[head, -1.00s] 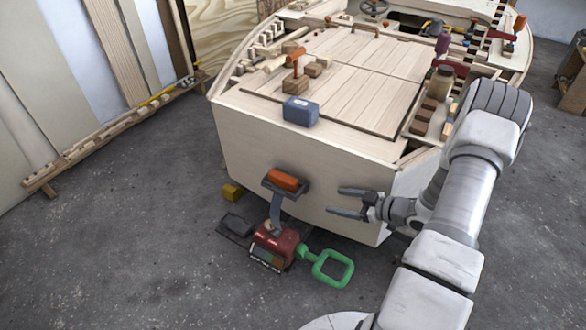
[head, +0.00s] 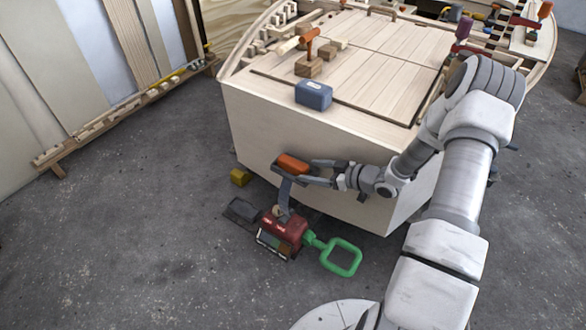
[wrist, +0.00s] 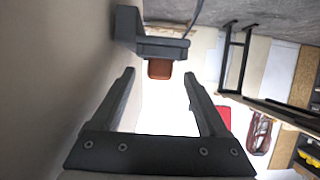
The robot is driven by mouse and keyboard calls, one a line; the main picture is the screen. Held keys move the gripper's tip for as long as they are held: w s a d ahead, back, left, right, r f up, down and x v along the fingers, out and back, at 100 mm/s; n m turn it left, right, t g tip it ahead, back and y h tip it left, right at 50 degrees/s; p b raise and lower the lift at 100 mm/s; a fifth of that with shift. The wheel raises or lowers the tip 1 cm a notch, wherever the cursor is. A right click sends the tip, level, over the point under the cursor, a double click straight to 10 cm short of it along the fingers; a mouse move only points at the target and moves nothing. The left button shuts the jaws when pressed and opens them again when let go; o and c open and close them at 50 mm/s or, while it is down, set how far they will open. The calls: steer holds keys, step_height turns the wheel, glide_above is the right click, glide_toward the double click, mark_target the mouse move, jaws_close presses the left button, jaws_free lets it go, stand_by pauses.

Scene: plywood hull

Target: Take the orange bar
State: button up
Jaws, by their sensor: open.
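The orange bar (head: 293,164) lies in a dark holder (head: 286,171) on top of a grey stand at the front face of the plywood hull. My gripper (head: 311,171) is open, with its fingers pointing left at the bar's right end. In the wrist view the orange bar (wrist: 160,68) shows ahead of my gripper (wrist: 160,82), beyond the fingertips and roughly in line with the gap between them. The dark holder (wrist: 155,46) shows around it there. Nothing is between the fingers.
A red machine (head: 284,231) with a green loop handle (head: 341,257) stands on the floor below. A yellow block (head: 240,177) lies to its left. A blue box (head: 313,94) and an orange-handled tool (head: 311,47) sit on the hull's deck. Floor at left is clear.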

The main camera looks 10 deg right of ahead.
mark_target(294, 162)
steer(key=shift+w+a, duration=0.75)
steer(key=w+a, duration=0.1)
steer(key=w+a+b, duration=0.2)
steer(key=shift+w+a+f, duration=0.25)
steer(key=shift+w+a, duration=0.1)
jaws_close()
